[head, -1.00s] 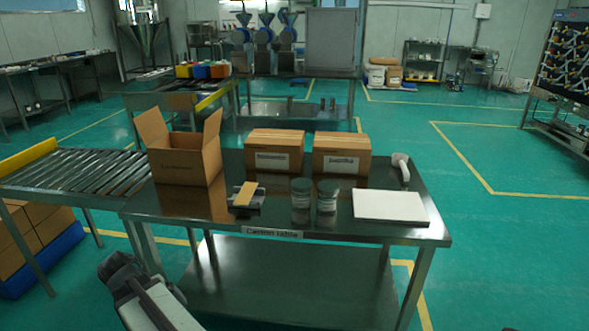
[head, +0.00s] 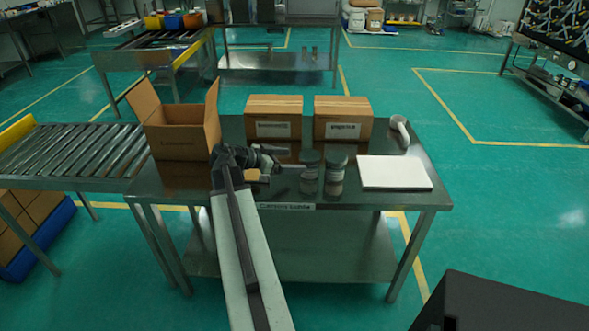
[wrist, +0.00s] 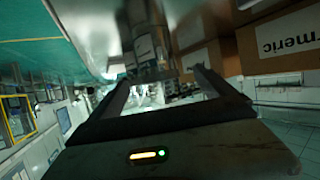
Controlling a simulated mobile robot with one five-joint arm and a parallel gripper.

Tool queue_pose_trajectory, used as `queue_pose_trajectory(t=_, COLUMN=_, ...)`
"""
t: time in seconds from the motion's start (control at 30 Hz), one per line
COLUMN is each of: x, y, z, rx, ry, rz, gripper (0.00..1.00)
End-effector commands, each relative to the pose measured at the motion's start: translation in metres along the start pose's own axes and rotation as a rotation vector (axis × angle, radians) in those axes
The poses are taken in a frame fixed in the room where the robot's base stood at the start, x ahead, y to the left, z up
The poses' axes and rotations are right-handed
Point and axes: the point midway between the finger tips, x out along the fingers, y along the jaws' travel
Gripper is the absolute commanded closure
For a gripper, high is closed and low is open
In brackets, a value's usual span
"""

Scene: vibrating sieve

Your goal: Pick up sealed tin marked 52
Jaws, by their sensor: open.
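Two grey lidded tins stand side by side on the steel table, a left tin (head: 309,174) and a right tin (head: 335,176). Their labels are too small to read, so I cannot tell which is marked 52. My gripper (head: 277,158) is over the table, just left of the left tin and apart from it as far as I can see. In the wrist view the jaws (wrist: 165,85) are open with nothing gripped, and a tin (wrist: 146,45) shows ahead of them, its number unreadable.
An open carton (head: 180,140) stands left of my gripper. Two closed boxes (head: 275,118) (head: 342,119) stand behind the tins. A white board (head: 395,172) and a white scoop-like thing (head: 400,130) lie at the right. A small device with a tan top (head: 252,176) is partly hidden behind my arm.

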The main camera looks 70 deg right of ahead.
Motion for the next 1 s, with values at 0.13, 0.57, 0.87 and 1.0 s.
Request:
queue_pose_trajectory(t=0.13, x=0.004, y=-0.001, z=-0.001, rx=0.006, ry=0.004, rz=0.0, gripper=0.07)
queue_pose_trajectory(t=0.57, x=0.034, y=-0.003, z=0.002, rx=-0.001, ry=0.002, rz=-0.009, gripper=0.07)
queue_pose_trajectory(t=0.87, x=0.07, y=-0.003, z=-0.001, rx=-0.003, ry=0.002, rz=-0.014, gripper=0.07)
queue_pose_trajectory(t=1.0, x=0.069, y=-0.003, z=-0.001, rx=-0.004, ry=0.002, rz=-0.015, gripper=0.09)
